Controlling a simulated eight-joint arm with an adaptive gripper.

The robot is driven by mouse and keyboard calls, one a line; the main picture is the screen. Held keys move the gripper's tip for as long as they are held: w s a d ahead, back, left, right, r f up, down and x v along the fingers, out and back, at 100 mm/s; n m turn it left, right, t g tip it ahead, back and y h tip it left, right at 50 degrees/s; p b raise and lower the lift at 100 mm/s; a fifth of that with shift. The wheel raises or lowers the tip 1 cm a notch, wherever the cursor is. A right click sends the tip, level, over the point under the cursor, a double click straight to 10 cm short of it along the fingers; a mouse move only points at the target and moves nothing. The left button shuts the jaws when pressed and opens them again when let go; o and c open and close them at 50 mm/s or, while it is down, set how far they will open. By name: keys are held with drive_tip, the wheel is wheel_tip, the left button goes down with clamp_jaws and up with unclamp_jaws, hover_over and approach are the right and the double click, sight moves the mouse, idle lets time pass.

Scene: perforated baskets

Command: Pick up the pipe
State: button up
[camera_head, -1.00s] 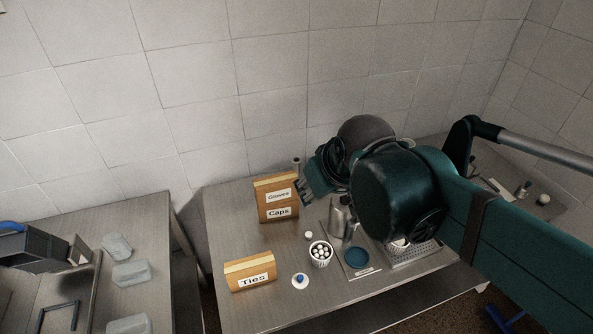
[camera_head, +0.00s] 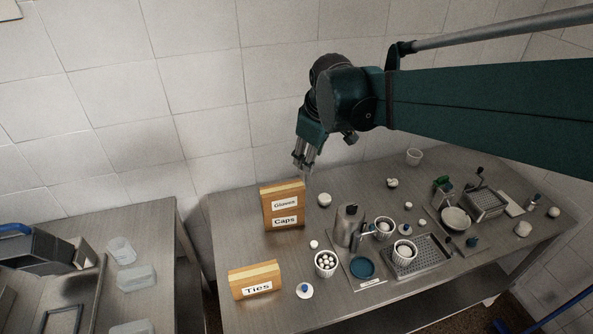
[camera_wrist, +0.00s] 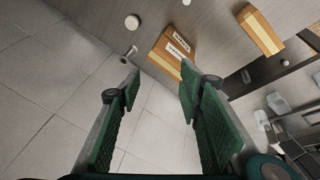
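My gripper (camera_head: 303,166) hangs above the far edge of the table, over the Gloves and Caps box. In the wrist view my gripper (camera_wrist: 160,74) is open, with nothing between its two green-padded fingers. A small grey pipe-like piece (camera_wrist: 130,51) stands near the wall beside the box, close to the left fingertip in that picture. I take it to be the pipe. It is apart from the fingers. In the head view I cannot make it out clearly; the box and gripper cover that area.
The Gloves and Caps box (camera_head: 283,205) stands at the back left, with the tiled wall behind. A Ties box (camera_head: 254,280) is at the front left. A metal canister (camera_head: 347,226), white cups and a perforated basket (camera_head: 420,257) fill the middle. A second table (camera_head: 150,215) is left.

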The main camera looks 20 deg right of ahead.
drive_tip(key=w+d+f+n+g, duration=0.1)
drive_tip(key=w+d+f+n, duration=0.15)
drive_tip(key=w, duration=0.65)
drive_tip(key=n+g, duration=0.3)
drive_tip(key=n, duration=0.6)
hover_over(303, 179)
drive_tip(key=w, duration=0.1)
drive_tip(key=f, duration=2.3)
drive_tip(key=shift+w+d+f+b, duration=0.1)
drive_tip(key=shift+d+f+b, duration=0.05)
drive_tip(key=shift+d+b, duration=0.15)
drive_tip(key=shift+w+f, duration=0.15)
drive_tip(key=shift+f, duration=0.2)
drive_tip(key=shift+f, duration=0.1)
drive_tip(key=shift+f, duration=3.3)
drive_tip(key=shift+f+p, duration=0.45)
drive_tip(key=shift+f, duration=2.15)
